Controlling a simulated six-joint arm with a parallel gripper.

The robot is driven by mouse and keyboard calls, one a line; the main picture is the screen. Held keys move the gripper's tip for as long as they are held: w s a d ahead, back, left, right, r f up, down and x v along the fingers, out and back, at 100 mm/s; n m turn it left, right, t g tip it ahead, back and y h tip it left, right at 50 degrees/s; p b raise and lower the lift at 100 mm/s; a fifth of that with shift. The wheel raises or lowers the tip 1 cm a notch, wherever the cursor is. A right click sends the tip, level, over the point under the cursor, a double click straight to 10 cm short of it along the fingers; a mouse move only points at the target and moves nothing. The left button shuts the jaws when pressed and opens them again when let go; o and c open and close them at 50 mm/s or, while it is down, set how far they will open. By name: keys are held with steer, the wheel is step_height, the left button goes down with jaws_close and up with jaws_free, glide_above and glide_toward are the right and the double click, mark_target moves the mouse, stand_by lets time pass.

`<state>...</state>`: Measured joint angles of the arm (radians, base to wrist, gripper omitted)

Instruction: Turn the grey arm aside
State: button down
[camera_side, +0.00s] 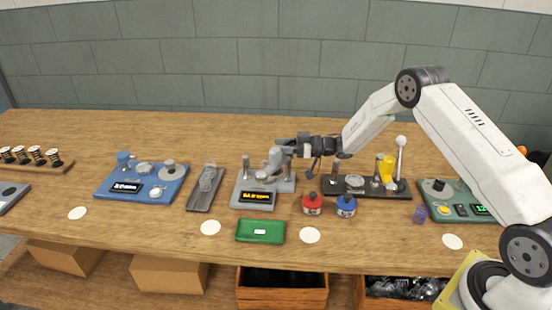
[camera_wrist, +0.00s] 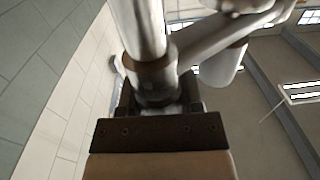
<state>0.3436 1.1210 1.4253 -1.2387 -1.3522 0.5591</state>
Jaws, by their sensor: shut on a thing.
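A grey machine (camera_side: 236,200) with a lit yellow display stands mid-bench in the side view. Its grey arm (camera_side: 274,156) sits at the top of the machine, beside my gripper (camera_side: 286,147). My gripper reaches in level from the right and is shut on the grey arm. In the wrist view, a shiny upright metal piece (camera_wrist: 142,30) stands between the jaws of my gripper (camera_wrist: 155,95). A grey bar (camera_wrist: 222,38) runs from it to the upper right, with a pale cylinder (camera_wrist: 222,68) below. The exact contact is partly hidden.
A black-based station (camera_side: 365,190) with upright posts and a white-knobbed lever (camera_side: 401,142) stands close to the right. Red (camera_side: 312,204) and blue (camera_side: 346,206) pots and a green tray (camera_side: 246,232) lie in front. A grey plate (camera_side: 198,203) and blue station (camera_side: 112,192) are left.

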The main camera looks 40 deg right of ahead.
steer(key=shift+s+a+n+g+y, duration=0.15)
steer(key=shift+n+g+y, duration=0.55)
steer(key=shift+n+g, duration=0.5)
steer(key=shift+s+n+g+y, duration=0.1)
steer(key=shift+n+g+y, duration=0.65)
steer(key=shift+g, duration=0.8)
steer(key=shift+s+a+n+g+y, duration=0.15)
steer(key=shift+n+g+y, duration=0.5)
steer(key=shift+n+g, duration=0.55)
steer(key=shift+g, duration=0.45)
steer(key=c, duration=0.5)
jaws_free()
steer(key=shift+c, duration=0.2)
steer(key=shift+d, duration=0.1)
steer(key=shift+s+d, duration=0.25)
steer(key=shift+d, duration=1)
steer(key=shift+s+d, duration=0.25)
steer(key=shift+d, duration=1.05)
steer(key=shift+s+d, duration=0.25)
steer(key=shift+d, duration=1)
